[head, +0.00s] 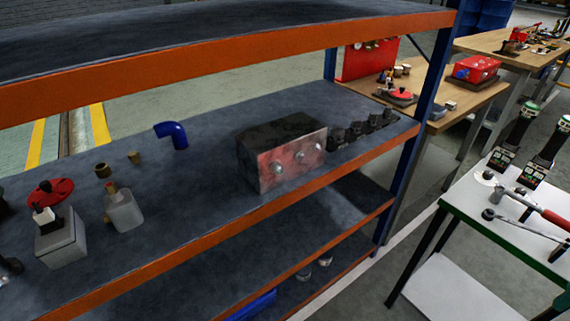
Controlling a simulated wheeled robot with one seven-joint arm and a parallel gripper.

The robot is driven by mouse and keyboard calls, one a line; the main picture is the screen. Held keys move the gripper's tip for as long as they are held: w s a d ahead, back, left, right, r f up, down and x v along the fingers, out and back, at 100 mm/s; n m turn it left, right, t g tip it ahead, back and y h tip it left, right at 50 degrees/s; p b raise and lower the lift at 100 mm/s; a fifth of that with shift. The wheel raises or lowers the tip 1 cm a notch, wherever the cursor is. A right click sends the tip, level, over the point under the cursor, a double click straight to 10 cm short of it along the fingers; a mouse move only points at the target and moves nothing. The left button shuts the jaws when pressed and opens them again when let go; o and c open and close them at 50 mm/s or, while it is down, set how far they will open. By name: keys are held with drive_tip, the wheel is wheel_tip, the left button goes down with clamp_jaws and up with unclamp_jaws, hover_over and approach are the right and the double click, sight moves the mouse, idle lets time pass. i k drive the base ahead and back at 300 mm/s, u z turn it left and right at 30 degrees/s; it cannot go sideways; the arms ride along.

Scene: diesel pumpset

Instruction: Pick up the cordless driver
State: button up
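Two upright black tools with green tops stand on the white-topped table at the right. The left one (517,135) shows whole, and the right one (548,150) is beside it near the picture's edge. They may be cordless drivers, but I cannot tell for sure from this distance. My gripper is not in view.
A blue shelf rack with orange edges (200,243) fills the left and middle. Its middle shelf holds a worn metal box (290,165), a blue elbow pipe (172,134) and bottles. A red-handled tool (553,217) lies on the white-topped table (465,212). Wooden benches stand behind.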

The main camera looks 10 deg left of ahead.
sight(562, 133)
drive_tip(key=u, duration=0.4)
drive_tip(key=i, duration=1)
drive_tip(key=z, duration=1.55)
